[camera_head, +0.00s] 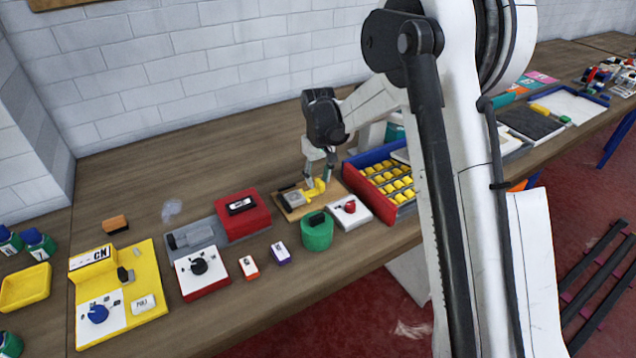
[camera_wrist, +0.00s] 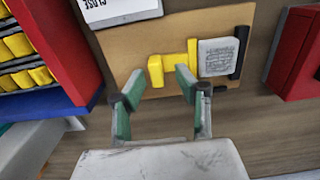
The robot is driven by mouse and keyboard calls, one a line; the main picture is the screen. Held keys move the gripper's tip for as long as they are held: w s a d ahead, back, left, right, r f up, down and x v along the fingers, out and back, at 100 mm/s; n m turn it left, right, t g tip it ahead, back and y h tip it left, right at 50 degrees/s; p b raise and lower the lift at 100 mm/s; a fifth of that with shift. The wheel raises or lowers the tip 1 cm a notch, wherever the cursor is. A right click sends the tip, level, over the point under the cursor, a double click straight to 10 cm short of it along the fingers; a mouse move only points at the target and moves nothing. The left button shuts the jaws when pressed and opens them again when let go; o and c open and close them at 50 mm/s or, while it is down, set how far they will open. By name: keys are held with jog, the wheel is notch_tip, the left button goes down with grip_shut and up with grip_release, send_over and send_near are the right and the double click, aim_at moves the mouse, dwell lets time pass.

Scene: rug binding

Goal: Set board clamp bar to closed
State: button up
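The board clamp is a brown board (camera_wrist: 145,38) with a yellow bar (camera_wrist: 173,62) and a grey plate (camera_wrist: 217,57) held by dark pieces at its right. In the head view the board (camera_head: 291,213) lies on the table with the yellow bar (camera_head: 316,188) upon it. The bar has a thicker yellow end at its left in the wrist view. My gripper (camera_wrist: 160,82) is open, its green-padded fingers apart. Its tips lie close to the yellow bar, one on each side of its thick end in the picture; contact cannot be told. The gripper (camera_head: 319,166) hangs over the board in the head view.
A red box (camera_head: 243,215) stands left of the board. A white block with a red knob (camera_head: 349,208) and a green round container (camera_head: 317,233) are in front. A red-and-blue tray (camera_head: 368,197) of yellow pieces stands close on the right. Bare table lies behind the red box.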

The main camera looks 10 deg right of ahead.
aim_at(319, 182)
notch_tip(319, 182, up, 10)
dwell(0.4)
jog(key=s+d+r+m+t+b, duration=0.1)
jog(key=s+d+r+t, duration=0.15)
jog(key=s+r, duration=0.4)
jog(key=s+d+r+m+t+b, duration=0.1)
jog(key=s+d+r, duration=0.25)
jog(key=s, duration=0.65)
jog(key=s+d+f+m+t, duration=0.1)
jog(key=s+d+f+t, duration=0.1)
jog(key=s, duration=0.8)
jog(key=s+d+f+m+t+b, duration=0.1)
jog(key=s+f, duration=0.1)
jog(key=s, duration=0.7)
jog(key=shift+s+d+m+t, duration=0.3)
jog(key=shift+s+d+t, duration=0.05)
jog(key=shift+d, duration=0.05)
